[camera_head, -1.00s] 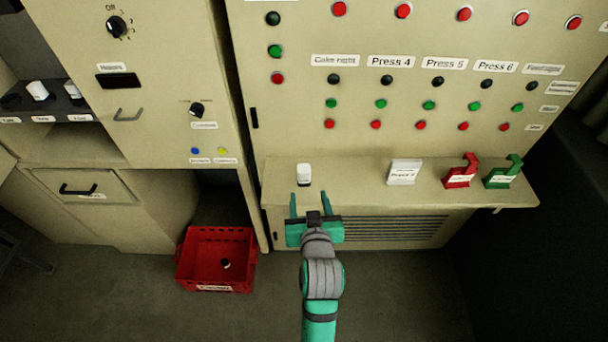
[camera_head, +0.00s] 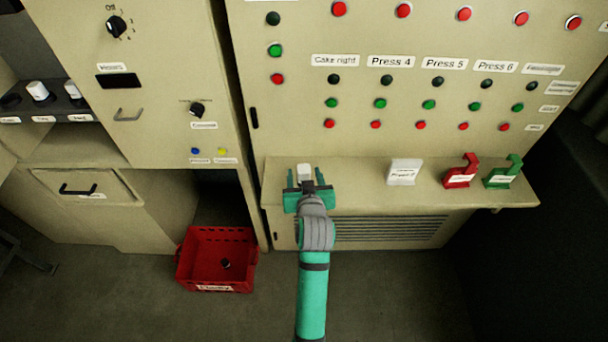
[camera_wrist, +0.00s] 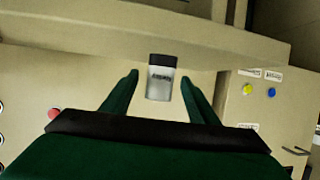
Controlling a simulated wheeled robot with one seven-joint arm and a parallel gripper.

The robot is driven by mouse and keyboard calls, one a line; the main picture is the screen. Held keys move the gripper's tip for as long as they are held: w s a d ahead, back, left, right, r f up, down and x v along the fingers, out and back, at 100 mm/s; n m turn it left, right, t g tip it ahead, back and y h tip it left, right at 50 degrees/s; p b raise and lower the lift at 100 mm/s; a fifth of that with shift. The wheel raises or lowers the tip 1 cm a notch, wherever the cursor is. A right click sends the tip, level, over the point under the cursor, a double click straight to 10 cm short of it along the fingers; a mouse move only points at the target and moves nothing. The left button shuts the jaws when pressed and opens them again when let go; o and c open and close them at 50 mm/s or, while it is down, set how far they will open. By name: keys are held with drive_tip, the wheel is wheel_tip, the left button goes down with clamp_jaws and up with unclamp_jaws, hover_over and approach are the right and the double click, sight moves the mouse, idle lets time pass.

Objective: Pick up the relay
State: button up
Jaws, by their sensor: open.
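The relay (camera_head: 304,172) is a small white block with a dark base, standing on the shelf below the button panel. In the wrist view the relay (camera_wrist: 160,80) shows upside down, with a printed label and its dark base at the top. My gripper (camera_head: 304,178) is open, with one green finger to each side of the relay. In the wrist view my gripper (camera_wrist: 159,82) has its fingertips beside the relay, with gaps left on both sides. Its lower part is partly hidden by my gripper in the head view.
The shelf (camera_head: 350,185) also holds a white block (camera_head: 404,172), a red holder (camera_head: 461,172) and a green holder (camera_head: 503,173) to the right. The button panel (camera_head: 300,120) rises behind. A red crate (camera_head: 186,262) with a small dark item stands on the floor at left.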

drive_tip(key=shift+w+f, duration=0.3)
drive_tip(key=shift+w, duration=0.3)
drive_tip(key=c, duration=1.2)
drive_tip(key=shift+r, duration=0.1)
